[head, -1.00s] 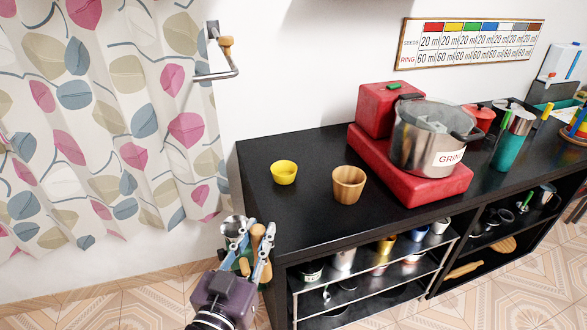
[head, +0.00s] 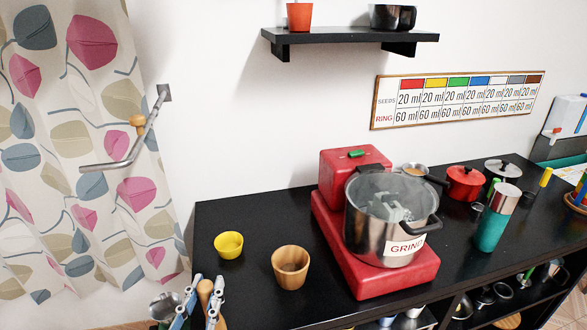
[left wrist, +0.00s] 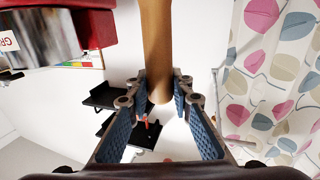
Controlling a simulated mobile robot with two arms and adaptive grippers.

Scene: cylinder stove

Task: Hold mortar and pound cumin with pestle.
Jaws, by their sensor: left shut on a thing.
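The wooden mortar (head: 290,268), a plain tapered cup, stands upright on the black counter. A small yellow bowl (head: 228,245) stands to its left; I cannot make out its contents. My left gripper (head: 201,298) is at the bottom edge of the head view, below and left of the mortar. It is shut on a wooden rod, seemingly the pestle, whose rounded end shows between the fingers in the left wrist view (left wrist: 157,50). The pestle's top also shows in the head view (head: 205,288). Its lower part is out of frame. My right gripper is not in view.
A red grinder base (head: 400,281) bears a steel pot marked GRIND (head: 365,225) right of the mortar. A ladle (head: 164,306) is beside my left gripper. A wall shelf (head: 345,36) hangs above. The counter's left front is fairly clear.

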